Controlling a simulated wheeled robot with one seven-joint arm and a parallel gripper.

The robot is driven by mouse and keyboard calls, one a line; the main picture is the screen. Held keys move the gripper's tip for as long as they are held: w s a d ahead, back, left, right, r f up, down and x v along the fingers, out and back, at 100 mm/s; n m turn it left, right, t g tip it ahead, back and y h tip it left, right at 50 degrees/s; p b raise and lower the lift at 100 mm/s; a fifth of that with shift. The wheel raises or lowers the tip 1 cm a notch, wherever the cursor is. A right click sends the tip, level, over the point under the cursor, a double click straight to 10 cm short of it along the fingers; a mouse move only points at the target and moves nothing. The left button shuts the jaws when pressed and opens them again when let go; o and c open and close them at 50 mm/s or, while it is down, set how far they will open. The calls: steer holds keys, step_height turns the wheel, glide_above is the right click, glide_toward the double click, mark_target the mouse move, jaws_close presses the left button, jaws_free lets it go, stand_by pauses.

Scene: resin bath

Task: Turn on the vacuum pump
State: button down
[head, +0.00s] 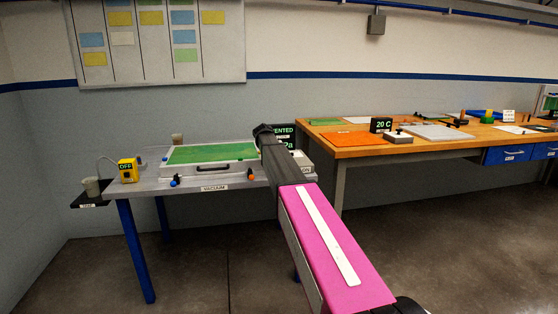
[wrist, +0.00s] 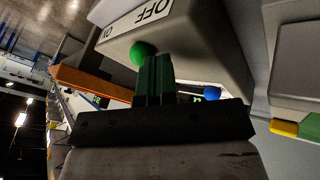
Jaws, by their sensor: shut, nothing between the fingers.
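A pale grey switch box (wrist: 190,45) with OFF and ON labels fills the upper wrist view. A round green knob (wrist: 143,53) is at its edge below the labels. My gripper (wrist: 154,58) is shut and empty, its fingertips right at the green knob; I cannot tell whether they touch it. In the head view a white box (head: 303,167) with a partly visible ON label stands at the right end of the vacuum table (head: 150,186), mostly behind my arm. A black display (head: 285,130) behind it reads VENTED, partly covered.
A green sheet in a pale frame (head: 190,168) lies on the vacuum table. A yellow box (head: 128,170) reading OFF and a cup (head: 92,187) are at its left. A wooden bench (head: 350,152) stands at right.

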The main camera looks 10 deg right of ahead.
steer(key=shift+s+d+n+t, duration=0.4)
steer(key=shift+s+n+t, duration=0.15)
steer(key=shift+n, duration=0.45)
steer(key=shift+s+d+n+t+y, duration=0.6)
steer(key=shift+s+n, duration=0.1)
steer(key=shift+n, duration=0.5)
steer(key=n, duration=0.1)
steer(key=d+n+t+y, duration=0.1)
steer(key=shift+s+d+n, duration=0.3)
steer(key=shift+s, duration=0.1)
steer(key=d+n+y, duration=0.1)
steer(key=n, duration=0.1)
steer(key=d+n+t+y, duration=0.1)
steer(key=d+n, duration=0.1)
steer(key=shift+s+n+t+y, duration=0.2)
steer(key=shift+n+t+y, duration=0.05)
steer(key=shift+n+y, duration=0.05)
steer(key=shift+w+d, duration=0.1)
steer(key=shift+d, duration=0.8)
steer(key=s+a+f+v, duration=0.1)
steer(key=a+v, duration=0.1)
steer(key=v, duration=1)
steer(key=shift+s, duration=0.3)
